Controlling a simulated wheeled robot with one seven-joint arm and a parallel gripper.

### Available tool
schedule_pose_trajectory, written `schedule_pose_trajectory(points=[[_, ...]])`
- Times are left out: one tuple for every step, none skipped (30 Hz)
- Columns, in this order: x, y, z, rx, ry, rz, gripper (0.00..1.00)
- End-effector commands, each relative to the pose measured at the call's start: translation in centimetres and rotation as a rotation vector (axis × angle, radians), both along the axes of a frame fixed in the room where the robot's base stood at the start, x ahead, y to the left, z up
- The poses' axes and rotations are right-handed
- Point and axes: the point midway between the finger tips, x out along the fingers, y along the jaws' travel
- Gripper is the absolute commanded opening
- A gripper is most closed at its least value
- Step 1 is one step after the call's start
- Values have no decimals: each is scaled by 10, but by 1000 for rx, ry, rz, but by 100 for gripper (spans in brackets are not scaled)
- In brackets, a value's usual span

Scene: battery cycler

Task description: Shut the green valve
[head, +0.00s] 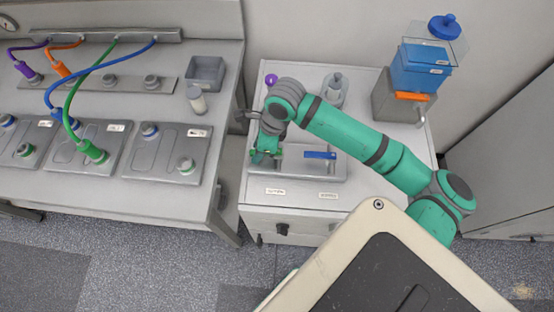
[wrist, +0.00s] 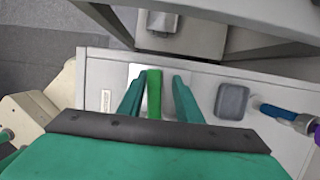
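The green valve handle (wrist: 154,95) shows in the wrist view as a bright green bar running up and down the picture, between my two teal fingers. My gripper (wrist: 158,97) is open around it. A narrow gap shows on the handle's right side; contact on the left is hard to judge. In the head view my gripper (head: 264,156) is low over the left part of the grey valve tray (head: 310,174), and my wrist hides most of the green valve. A blue valve handle (head: 320,155) lies left to right on the same tray.
A blue box device (head: 420,70) and a clear flask (head: 335,90) stand behind on the cabinet top. A purple knob (head: 271,80) is near the back left. The bench at left holds batteries with cables and a small bottle (head: 197,99). A gap separates bench and cabinet.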

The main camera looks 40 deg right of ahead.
Motion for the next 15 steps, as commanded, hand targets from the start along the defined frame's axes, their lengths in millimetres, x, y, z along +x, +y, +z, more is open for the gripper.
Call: schedule_pose_trajectory(points=[[0, 0, 0, 0, 0, -2, 31], [0, 0, 0, -1, -1, -3, 31], [0, 0, 0, 0, 0, -2, 31], [0, 0, 0, -1, 0, -1, 31], [0, 0, 0, -1, 0, -1, 31], [0, 0, 0, -1, 0, -1, 31], [0, 0, 0, -1, 0, -1, 24], [0, 0, 0, -1, 0, -1, 18], [0, 0, 0, -1, -1, 0, 18], [0, 0, 0, -1, -1, 0, 18], [0, 0, 0, -1, -1, 0, 18], [0, 0, 0, -1, -1, 0, 18], [0, 0, 0, -1, -1, 0, 18], [0, 0, 0, -1, -1, 0, 18], [0, 0, 0, 0, 0, 0, 18]])
